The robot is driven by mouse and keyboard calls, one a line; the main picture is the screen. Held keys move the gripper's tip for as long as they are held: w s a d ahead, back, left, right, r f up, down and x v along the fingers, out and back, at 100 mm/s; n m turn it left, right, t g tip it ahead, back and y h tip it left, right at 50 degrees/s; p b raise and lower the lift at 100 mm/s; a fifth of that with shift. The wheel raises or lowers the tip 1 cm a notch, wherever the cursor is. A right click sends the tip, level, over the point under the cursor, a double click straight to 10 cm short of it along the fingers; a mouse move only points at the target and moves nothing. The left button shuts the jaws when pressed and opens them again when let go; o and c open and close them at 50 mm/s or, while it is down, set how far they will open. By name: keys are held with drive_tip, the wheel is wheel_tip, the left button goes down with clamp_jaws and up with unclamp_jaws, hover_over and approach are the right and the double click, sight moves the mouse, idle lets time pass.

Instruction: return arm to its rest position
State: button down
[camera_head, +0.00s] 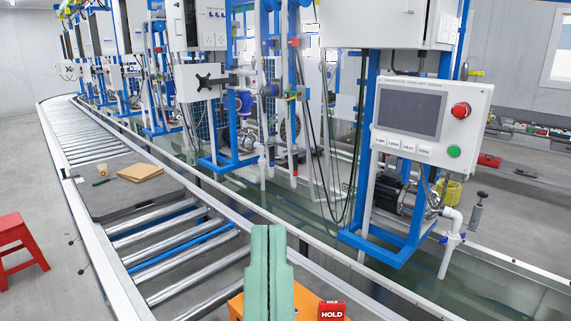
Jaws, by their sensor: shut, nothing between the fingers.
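What looks like my gripper (268,228) shows at the bottom centre of the head camera view. It is a pair of pale green bars lying side by side, with only a thin dark line between them. The bars are together and nothing shows between them. They point away from me, in front of the right side rail of the roller conveyor (150,228). The rest of my arm is not visible in this view.
An orange surface (305,303) and a red HOLD block (331,311) are beside the bars. A pump station with a screen panel (428,118) stands at right. A board (115,192) carries a brown pad (140,172) and small cup (102,171). A red stool (18,242) is at left.

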wheel_tip(320, 180, up, 34)
drive_tip(key=p, duration=2.9)
drive_tip(key=shift+w+d+f, duration=0.2)
drive_tip(key=shift+w+d, duration=0.05)
drive_tip(key=shift+w, duration=0.2)
